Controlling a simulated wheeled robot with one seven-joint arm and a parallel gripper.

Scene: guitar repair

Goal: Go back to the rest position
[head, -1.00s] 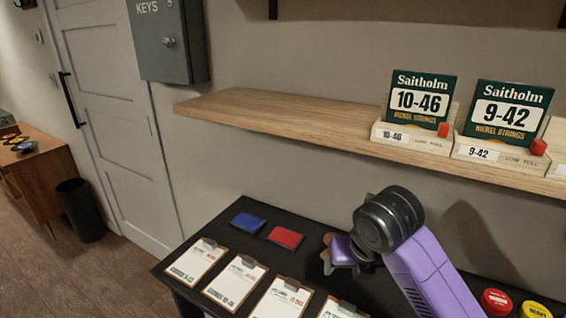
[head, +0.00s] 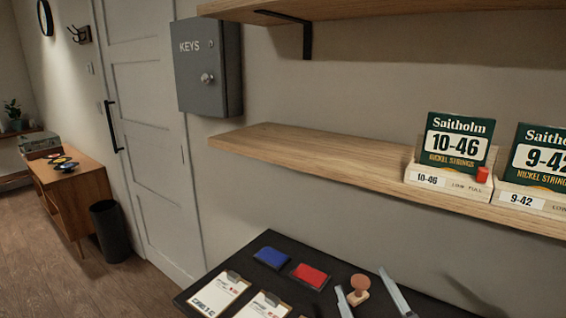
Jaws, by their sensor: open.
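My gripper (head: 361,279) shows only as two pale grey fingers rising from the bottom edge of the head view, right of the middle. The fingers are spread apart and nothing is gripped between them. The rest of my gripper and my arm are out of view. A stamp with a round wooden knob (head: 359,285) appears between the fingers in the picture, on the black tabletop (head: 415,298). I cannot tell how far the fingers are from it.
A blue pad (head: 271,257) and a red pad (head: 310,276) lie on the tabletop near clipboards (head: 219,296). A wooden shelf (head: 310,153) above holds a 10-46 string box (head: 455,140) and a 9-42 box (head: 541,158). A grey key cabinet (head: 208,68) hangs left. A dark bin (head: 110,231) stands on the floor.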

